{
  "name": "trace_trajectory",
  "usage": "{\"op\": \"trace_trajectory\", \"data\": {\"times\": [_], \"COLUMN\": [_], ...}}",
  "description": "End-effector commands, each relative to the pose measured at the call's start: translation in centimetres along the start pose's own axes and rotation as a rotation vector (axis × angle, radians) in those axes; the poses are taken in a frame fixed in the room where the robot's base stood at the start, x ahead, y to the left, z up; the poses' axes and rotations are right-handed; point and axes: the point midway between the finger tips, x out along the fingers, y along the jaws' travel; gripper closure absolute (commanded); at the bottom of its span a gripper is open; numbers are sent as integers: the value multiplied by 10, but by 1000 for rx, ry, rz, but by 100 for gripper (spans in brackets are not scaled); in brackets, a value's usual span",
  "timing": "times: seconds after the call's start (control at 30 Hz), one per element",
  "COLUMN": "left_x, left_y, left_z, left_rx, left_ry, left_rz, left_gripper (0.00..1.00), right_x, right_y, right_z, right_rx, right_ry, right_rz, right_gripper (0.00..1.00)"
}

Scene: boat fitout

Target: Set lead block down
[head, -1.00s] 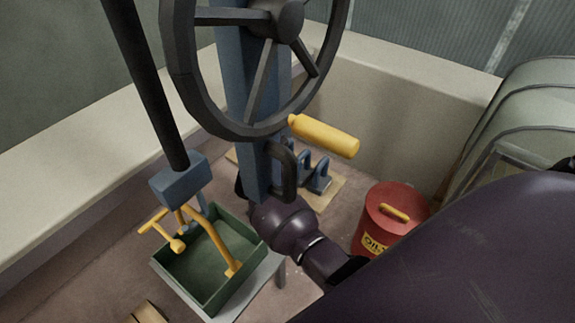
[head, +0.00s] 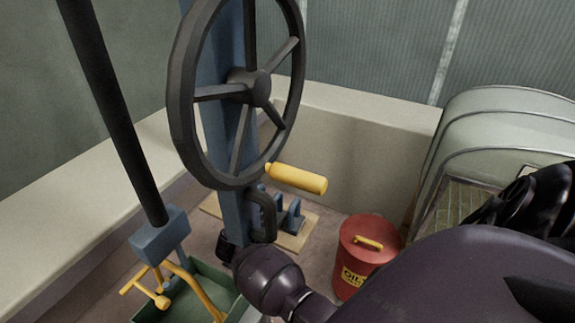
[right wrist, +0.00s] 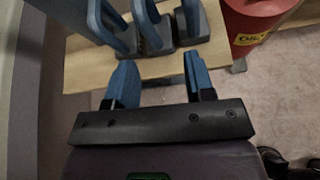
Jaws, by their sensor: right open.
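Three blue-grey blocks with loop handles, the lead blocks (right wrist: 152,28), stand side by side on a pale wooden board (right wrist: 85,72) in the right wrist view. The head view shows blocks (head: 294,216) on the board (head: 291,241) behind the blue post, partly hidden. My right gripper (right wrist: 160,70) is open, its two blue fingers apart with nothing between them. Its fingers point at the board's near edge, just short of the blocks. In the head view my right arm reaches in beside the post's foot, and its fingers are not clear there. My left gripper is not in view.
A blue post (head: 229,150) carries a large dark handwheel (head: 183,110) with a yellow handle (head: 296,178). A red oil bin (head: 365,262) stands right of the board. A green tray (head: 222,282) with yellow-handled parts is at lower left. Pale walls enclose the floor.

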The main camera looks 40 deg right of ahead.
Motion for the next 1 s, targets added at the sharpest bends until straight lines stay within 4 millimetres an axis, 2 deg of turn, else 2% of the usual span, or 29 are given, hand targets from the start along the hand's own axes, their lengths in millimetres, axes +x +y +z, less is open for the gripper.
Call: {"op": "trace_trajectory", "data": {"times": [0.03, 0.17, 0.27, 0.43, 0.57, 0.73, 0.9, 1.0], "left_x": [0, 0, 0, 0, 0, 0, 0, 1], "left_y": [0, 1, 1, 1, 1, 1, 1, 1], "left_z": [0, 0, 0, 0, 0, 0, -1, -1], "left_rx": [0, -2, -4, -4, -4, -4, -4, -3], "left_ry": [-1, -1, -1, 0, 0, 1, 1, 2], "left_rz": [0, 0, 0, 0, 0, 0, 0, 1], "left_gripper": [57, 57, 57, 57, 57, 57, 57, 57], "right_x": [4, 1, -9, -42, -76, -121, -147, -153], "right_y": [-19, -59, -89, -136, -169, -202, -218, -221], "right_z": [-13, -44, -63, -84, -88, -79, -69, -66], "right_rx": [77, 368, 608, 1032, 1366, 1744, 1962, 2010], "right_ry": [46, 209, 350, 607, 813, 1044, 1174, 1202], "right_rz": [23, 99, 135, 134, 82, -38, -137, -162], "right_gripper": [51, 51, 51, 51, 51, 51, 51, 51]}}
